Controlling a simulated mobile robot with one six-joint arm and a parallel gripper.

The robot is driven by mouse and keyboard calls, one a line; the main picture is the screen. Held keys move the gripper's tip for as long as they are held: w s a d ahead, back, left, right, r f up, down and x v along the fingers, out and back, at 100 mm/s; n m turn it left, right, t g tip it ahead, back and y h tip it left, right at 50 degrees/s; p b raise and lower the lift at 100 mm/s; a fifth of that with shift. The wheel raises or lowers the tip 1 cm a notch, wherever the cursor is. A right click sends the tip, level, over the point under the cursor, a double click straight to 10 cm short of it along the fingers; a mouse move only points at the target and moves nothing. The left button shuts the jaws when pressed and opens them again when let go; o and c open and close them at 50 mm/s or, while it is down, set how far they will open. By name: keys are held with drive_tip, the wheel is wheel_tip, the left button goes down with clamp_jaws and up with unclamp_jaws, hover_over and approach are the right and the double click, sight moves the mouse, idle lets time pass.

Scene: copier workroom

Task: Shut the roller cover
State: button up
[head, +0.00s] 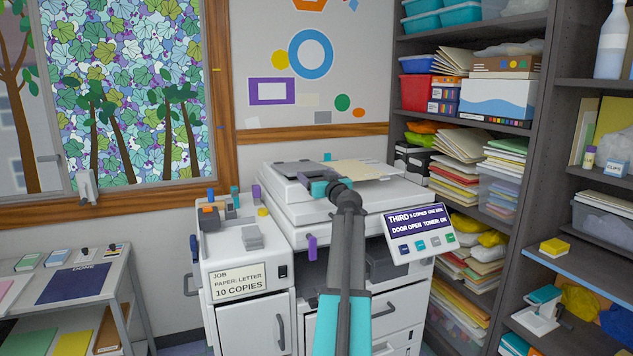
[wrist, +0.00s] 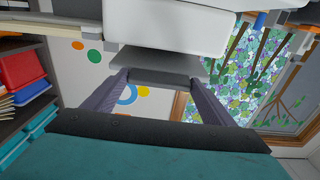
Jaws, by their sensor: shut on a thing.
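The white copier (head: 330,240) stands in the middle of the head view. A dark grey flap, which I take as the roller cover (head: 292,168), shows at the left of its top. My gripper (head: 306,180) is at this flap, with the teal wrist just right of it. In the wrist view my two dark fingers reach up to either side of a grey slab (wrist: 155,78), and my gripper (wrist: 158,73) is shut on it. A white copier part (wrist: 165,25) lies beyond the slab. How far the cover stands open is hard to tell.
The copier's tilted display (head: 418,228) reads "DOOR OPEN". A tan sheet (head: 358,170) lies on the top, right of the flap. A white side cabinet (head: 243,265) stands at left. Loaded shelves (head: 535,150) rise at right, and a low table (head: 75,285) stands at far left.

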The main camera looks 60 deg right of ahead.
drive_tip(key=shift+f+t+b, duration=0.6)
drive_tip(key=shift+f+b, duration=1.15)
drive_tip(key=shift+b, duration=4.05)
drive_tip(key=shift+r, duration=0.15)
drive_tip(key=o, duration=1.5)
drive_tip(key=shift+s+a, duration=0.1)
drive_tip(key=b+v, duration=0.1)
drive_tip(key=v, duration=1.2)
drive_tip(key=shift+a+f, duration=0.25)
drive_tip(key=shift+a, duration=0.05)
drive_tip(key=shift+s, duration=0.15)
